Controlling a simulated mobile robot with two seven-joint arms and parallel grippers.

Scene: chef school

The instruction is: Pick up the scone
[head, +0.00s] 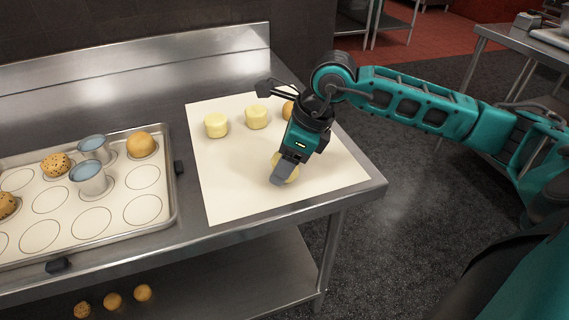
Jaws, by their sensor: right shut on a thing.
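A pale yellow scone (292,173) is on the cream paper sheet (235,185) at the right end of the steel table. My right gripper (283,172) reaches down over it and is shut on it, hiding much of it. Whether the scone touches the paper is hard to tell. Two more pale scones, one on the left (216,125) and one in the middle (257,117), stand towards the back of the sheet. A browner round piece (288,110) is partly hidden behind my right arm. My left gripper is out of view.
A tray (170,205) with printed circles stands left of the sheet. It holds two metal cups (88,178), a golden bun (141,145) and speckled buns (56,164). Several round pieces (112,300) lie below on the lower shelf. The front of the sheet is clear.

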